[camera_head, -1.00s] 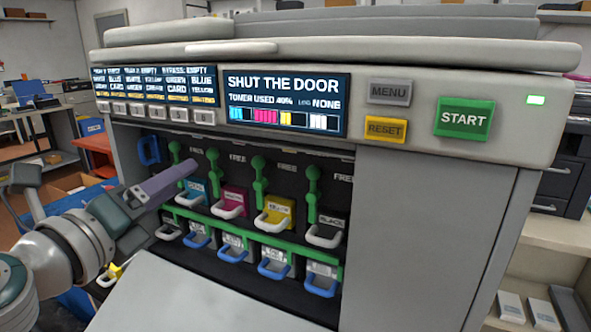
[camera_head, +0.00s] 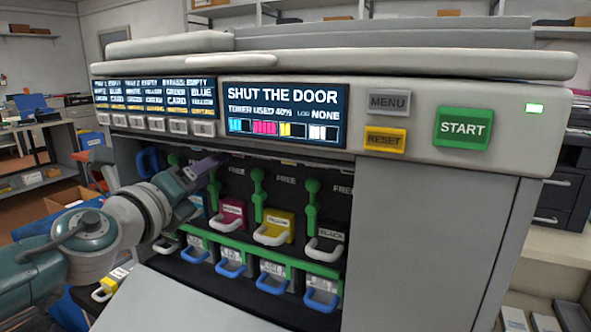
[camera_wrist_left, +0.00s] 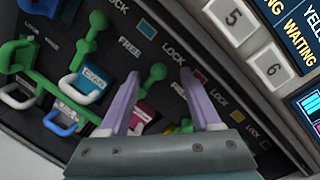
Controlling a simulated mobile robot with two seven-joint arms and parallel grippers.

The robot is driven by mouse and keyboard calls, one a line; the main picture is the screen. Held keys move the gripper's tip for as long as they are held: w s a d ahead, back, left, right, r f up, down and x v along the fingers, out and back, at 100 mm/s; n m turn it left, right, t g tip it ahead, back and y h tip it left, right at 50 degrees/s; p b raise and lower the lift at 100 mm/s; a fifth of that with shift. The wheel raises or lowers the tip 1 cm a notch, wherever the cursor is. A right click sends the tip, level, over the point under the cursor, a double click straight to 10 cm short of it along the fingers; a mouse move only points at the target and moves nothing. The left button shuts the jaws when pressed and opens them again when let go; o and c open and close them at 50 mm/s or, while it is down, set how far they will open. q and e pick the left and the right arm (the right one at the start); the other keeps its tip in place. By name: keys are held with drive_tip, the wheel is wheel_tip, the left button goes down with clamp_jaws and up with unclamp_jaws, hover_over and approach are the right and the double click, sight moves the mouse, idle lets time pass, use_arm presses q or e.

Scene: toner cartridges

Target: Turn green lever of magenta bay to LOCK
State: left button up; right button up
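The magenta bay holds a magenta cartridge (camera_head: 232,213) with a white handle; it also shows in the left wrist view (camera_wrist_left: 141,117). Its green lever (camera_wrist_left: 151,80) stands between the open fingers of my left gripper (camera_wrist_left: 158,73) in the wrist view, on the FREE side of its labels. Whether a finger touches the lever I cannot tell. The yellow bay's green lever (camera_head: 258,190) is upright, with its knob near the right finger in the wrist view. My right gripper is out of view.
The cyan lever (camera_wrist_left: 95,25) is left of the fingers in the wrist view. The black bay's lever (camera_head: 312,200) is further right. A green rail (camera_head: 265,250) and blue-handled containers lie below. The printer's top panel (camera_head: 452,135) overhangs the bays; its open door (camera_head: 200,300) extends below.

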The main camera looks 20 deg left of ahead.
use_arm(q)
clamp_jaws()
idle(0.3)
drive_tip(key=shift+a+n, duration=0.25)
drive_tip(key=shift+n, duration=0.75)
drive_tip(key=shift+f, duration=0.1)
drive_tip(key=shift+o, duration=0.2)
unclamp_jaws()
drive_tip(key=s+p, duration=0.1)
drive_tip(key=s, duration=0.9)
drive_tip(key=shift+d+r, duration=0.25)
drive_tip(key=shift+d, duration=0.1)
